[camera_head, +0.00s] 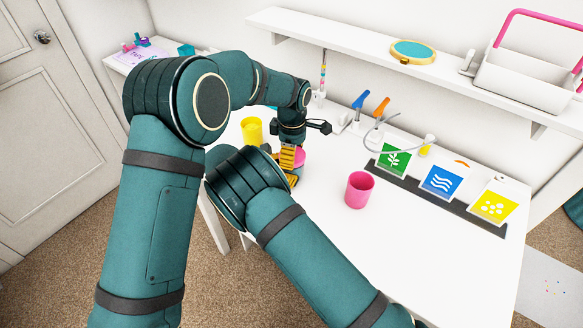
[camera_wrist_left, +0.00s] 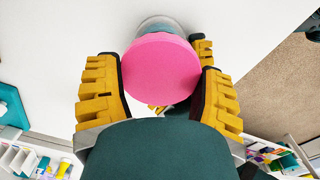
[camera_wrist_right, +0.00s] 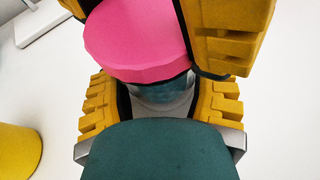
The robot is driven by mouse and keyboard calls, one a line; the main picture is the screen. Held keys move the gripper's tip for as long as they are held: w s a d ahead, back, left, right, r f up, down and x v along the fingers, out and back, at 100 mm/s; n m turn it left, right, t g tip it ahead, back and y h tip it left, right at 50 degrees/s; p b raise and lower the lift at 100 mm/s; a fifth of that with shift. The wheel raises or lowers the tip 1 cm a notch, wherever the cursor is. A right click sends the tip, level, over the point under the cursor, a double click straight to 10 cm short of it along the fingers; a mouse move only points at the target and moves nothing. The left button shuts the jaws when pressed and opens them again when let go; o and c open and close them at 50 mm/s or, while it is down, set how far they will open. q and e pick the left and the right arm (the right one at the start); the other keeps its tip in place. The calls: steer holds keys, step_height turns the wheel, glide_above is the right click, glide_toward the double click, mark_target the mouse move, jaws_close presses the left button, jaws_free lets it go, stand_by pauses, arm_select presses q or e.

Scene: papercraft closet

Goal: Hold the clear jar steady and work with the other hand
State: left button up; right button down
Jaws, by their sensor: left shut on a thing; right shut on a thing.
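The clear jar (camera_wrist_right: 160,92) with a pink lid (camera_wrist_left: 160,68) stands upright on the white table. In the head view the lid (camera_head: 299,157) is partly hidden by my arms. My left gripper (camera_head: 289,157) comes down from above, and its yellow fingers are shut on the lid's sides. My right gripper (camera_wrist_right: 160,98) is shut on the jar's clear body, below the lid. In the head view my right forearm hides most of that gripper. The contents of the jar look dark teal, but I cannot tell what they are.
A pink cup (camera_head: 359,190) stands right of the jar, and a yellow cup (camera_head: 252,130) left of it. Green (camera_head: 393,160), blue (camera_head: 441,182) and yellow (camera_head: 493,206) cards stand in a dark strip. A shelf (camera_head: 350,38) runs above. The table's front right is clear.

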arm_select(q)
steer(key=m, duration=0.2)
steer(key=shift+m, duration=0.3)
steer(key=o, duration=1.2)
steer(key=shift+o, duration=0.2)
steer(key=shift+r, duration=2.25)
steer(key=shift+o, duration=0.2)
